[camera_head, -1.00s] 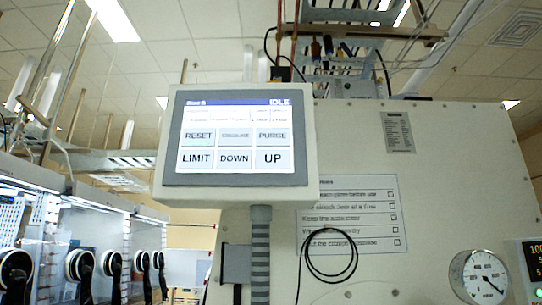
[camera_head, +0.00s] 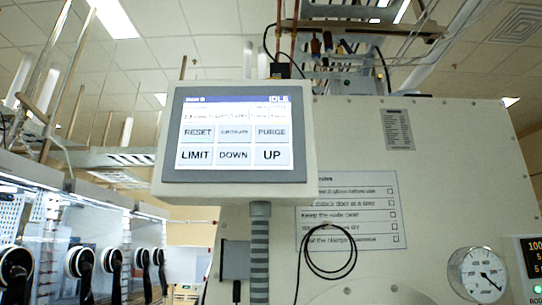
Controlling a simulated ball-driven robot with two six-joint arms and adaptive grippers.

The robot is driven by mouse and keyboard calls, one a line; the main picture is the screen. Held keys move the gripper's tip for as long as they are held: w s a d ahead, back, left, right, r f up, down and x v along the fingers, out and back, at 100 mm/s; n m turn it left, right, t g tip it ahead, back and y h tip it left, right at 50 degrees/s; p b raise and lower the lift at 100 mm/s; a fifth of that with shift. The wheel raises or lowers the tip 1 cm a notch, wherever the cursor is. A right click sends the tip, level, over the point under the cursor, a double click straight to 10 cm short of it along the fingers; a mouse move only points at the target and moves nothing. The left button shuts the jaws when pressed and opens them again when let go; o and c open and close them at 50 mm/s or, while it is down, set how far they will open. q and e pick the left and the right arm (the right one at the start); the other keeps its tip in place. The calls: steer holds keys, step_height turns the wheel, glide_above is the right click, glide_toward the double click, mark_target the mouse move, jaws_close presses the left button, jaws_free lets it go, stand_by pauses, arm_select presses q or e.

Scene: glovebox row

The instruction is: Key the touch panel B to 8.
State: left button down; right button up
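A touch panel (camera_head: 235,138) in a beige housing stands in the upper middle of the head view, on a grey ribbed post (camera_head: 260,255). Its screen is lit. A blue header bar reads IDLE at its right end; the header's left text is too small to read surely. Below the small rows of text are the buttons RESET, a greyed one that seems to read CIRCULATE, PURGE, LIMIT, DOWN (camera_head: 233,155) and UP (camera_head: 272,155). The small values on the screen are not legible. Neither of my grippers shows in this view.
A large beige cabinet (camera_head: 450,190) stands behind the panel, with a checklist sheet (camera_head: 350,210), a hanging black cable (camera_head: 330,262), a round gauge (camera_head: 483,273) and a numeric display (camera_head: 535,258). A row of gloveboxes with round ports (camera_head: 80,263) runs along the left.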

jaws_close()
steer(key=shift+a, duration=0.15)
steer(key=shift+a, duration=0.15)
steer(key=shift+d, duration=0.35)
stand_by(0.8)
